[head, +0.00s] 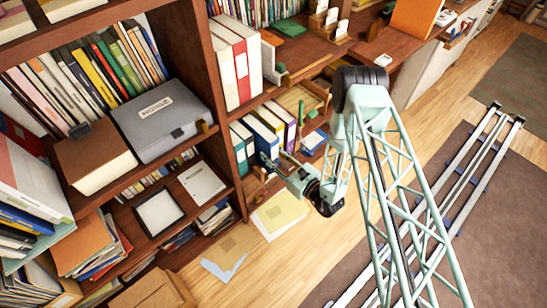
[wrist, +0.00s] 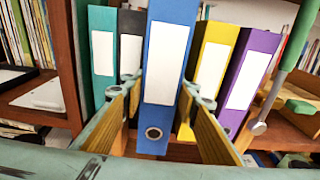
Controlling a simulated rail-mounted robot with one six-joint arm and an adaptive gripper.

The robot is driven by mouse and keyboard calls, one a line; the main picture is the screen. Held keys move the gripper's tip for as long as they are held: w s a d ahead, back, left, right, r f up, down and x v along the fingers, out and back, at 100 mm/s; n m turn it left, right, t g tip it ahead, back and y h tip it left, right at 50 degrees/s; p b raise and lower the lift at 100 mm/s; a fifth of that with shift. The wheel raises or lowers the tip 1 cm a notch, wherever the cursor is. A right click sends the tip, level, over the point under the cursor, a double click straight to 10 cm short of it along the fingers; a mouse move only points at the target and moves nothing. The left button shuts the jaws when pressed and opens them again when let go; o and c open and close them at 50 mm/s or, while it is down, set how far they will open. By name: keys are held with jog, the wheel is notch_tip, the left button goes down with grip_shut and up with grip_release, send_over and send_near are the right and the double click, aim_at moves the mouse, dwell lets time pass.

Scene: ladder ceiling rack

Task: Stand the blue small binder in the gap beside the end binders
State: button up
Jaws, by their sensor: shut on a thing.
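The blue small binder (wrist: 168,85) is upright in the middle of the wrist view, with a white label and a dark finger hole low on its spine. My gripper (wrist: 163,98) has one finger on each side of it and is shut on it. A teal binder (wrist: 103,75) and a dark grey binder (wrist: 130,50) stand to its left. A yellow binder (wrist: 212,70) and a purple binder (wrist: 251,75) stand to its right, leaning slightly. The blue binder's lower end looks nearer to me than theirs. In the head view my gripper (head: 278,166) is at this binder shelf; how deep the blue binder sits is unclear.
A wooden upright (wrist: 65,60) bounds the shelf on the left. A green post (wrist: 292,50) and a green object (wrist: 298,112) are on the right. Papers (head: 280,213) lie on the floor below.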

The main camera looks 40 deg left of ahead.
jog(key=shift+w+a+f+b, duration=0.1)
jog(key=shift+a+f+b, duration=0.3)
jog(key=shift+f+b, duration=0.1)
jog(key=shift+f, duration=0.2)
dwell(0.8)
jog(key=o, duration=1.1)
jog(key=shift+d, duration=0.15)
jog(key=shift+v, duration=5.95)
